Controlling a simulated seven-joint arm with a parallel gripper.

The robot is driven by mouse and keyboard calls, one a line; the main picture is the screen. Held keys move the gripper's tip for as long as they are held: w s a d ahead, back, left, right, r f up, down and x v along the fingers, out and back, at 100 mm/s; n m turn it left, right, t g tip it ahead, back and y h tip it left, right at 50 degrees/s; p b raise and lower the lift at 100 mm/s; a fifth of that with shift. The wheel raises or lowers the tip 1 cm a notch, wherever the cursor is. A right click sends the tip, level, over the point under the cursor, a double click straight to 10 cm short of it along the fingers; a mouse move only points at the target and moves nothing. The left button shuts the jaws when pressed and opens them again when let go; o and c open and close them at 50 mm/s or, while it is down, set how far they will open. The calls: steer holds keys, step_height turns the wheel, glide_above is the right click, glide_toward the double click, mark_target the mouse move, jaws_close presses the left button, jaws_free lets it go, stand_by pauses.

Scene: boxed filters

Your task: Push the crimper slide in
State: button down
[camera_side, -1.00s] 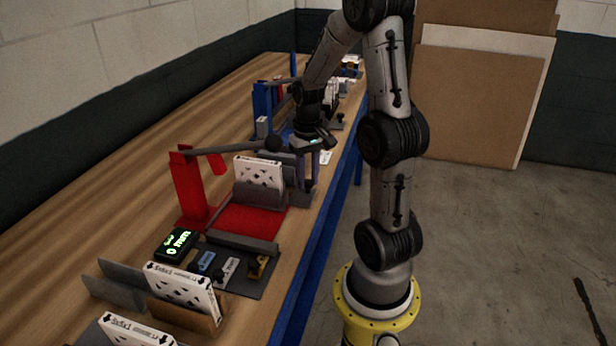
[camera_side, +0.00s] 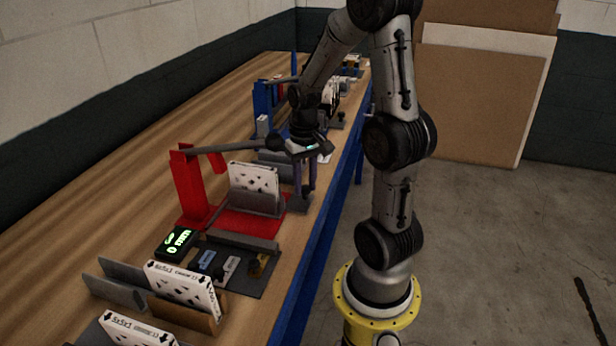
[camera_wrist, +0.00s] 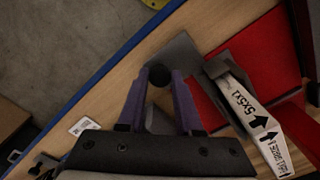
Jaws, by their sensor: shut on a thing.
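The red crimper (camera_side: 190,190) stands on the near part of the bench, with an upright red post and a long grey lever reaching over it. Its grey slide (camera_side: 255,204) sits on the red base and holds an upright white filter box (camera_side: 253,178) printed with black shapes. The box also shows in the wrist view (camera_wrist: 262,125), marked 5x5x1. My gripper (camera_side: 303,196) is at the slide's outer side, near the bench edge.
A dark mat (camera_side: 235,268) with a lit green display (camera_side: 177,242) and small blocks lies in front. Filter boxes in holders (camera_side: 183,287) stand at the near end. A blue crimper (camera_side: 262,105) stands behind. The blue bench edge (camera_side: 325,215) runs close to my gripper.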

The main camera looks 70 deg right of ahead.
steer(key=a, duration=0.7)
steer(key=shift+w+a+r, duration=0.1)
steer(key=shift+a, duration=0.05)
steer(key=c, duration=0.6)
jaws_free()
